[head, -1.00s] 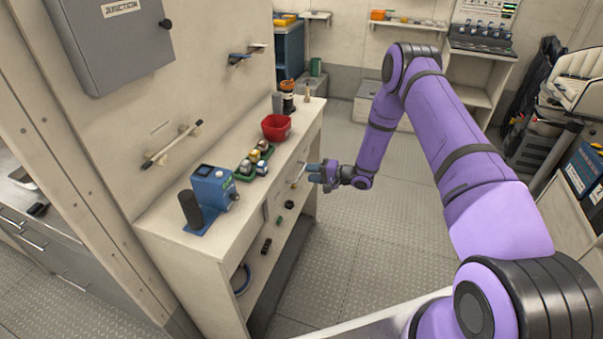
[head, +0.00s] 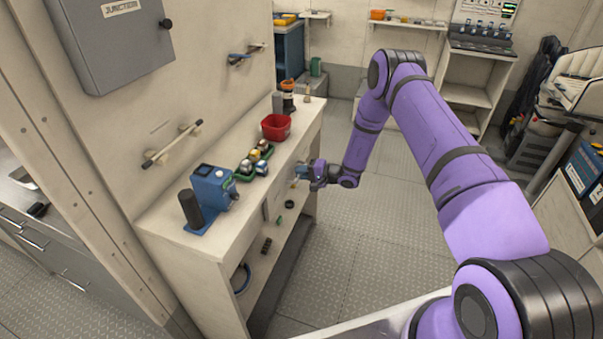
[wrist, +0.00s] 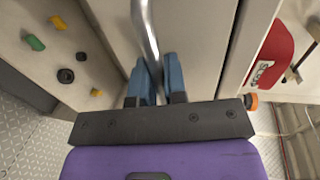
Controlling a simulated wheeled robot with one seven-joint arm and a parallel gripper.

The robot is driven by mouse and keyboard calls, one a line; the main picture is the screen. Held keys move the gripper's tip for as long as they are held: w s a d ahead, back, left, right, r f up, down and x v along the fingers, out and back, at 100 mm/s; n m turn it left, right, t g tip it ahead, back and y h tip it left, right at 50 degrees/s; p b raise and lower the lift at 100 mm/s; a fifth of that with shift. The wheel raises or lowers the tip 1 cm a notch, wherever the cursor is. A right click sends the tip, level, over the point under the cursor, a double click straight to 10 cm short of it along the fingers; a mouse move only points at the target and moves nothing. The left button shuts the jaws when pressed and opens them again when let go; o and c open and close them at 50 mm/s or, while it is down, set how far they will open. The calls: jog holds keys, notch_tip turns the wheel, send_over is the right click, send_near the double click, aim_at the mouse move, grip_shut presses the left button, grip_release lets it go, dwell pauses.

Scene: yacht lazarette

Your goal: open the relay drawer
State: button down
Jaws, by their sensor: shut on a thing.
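My gripper (head: 301,171) is at the front of the workbench, just below its top edge. In the wrist view its blue fingers (wrist: 157,75) are closed around a curved metal bar handle (wrist: 147,35). The handle runs along a pale drawer front (wrist: 195,35), which I take to be the relay drawer. The drawer looks flush with the bench front, though the gripper hides most of it in the head view. Any label on it is not visible.
An open shelf (wrist: 60,20) with small parts lies beside the drawer. The floor (head: 365,240) in front is clear.

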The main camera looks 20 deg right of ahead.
jog(key=f+v, duration=0.2)
jog(key=v, duration=0.7)
jog(key=f+v, duration=0.2)
jog(key=v, duration=0.8)
jog(key=shift+s+d, duration=0.25)
jog(key=shift+d, duration=0.15)
jog(key=c, duration=1.2)
grip_release()
jog(key=shift+d, duration=0.1)
jog(key=v, duration=1)
jog(key=shift+s+d, duration=0.2)
jog(key=shift+s, duration=0.05)
jog(key=shift+r, duration=0.1)
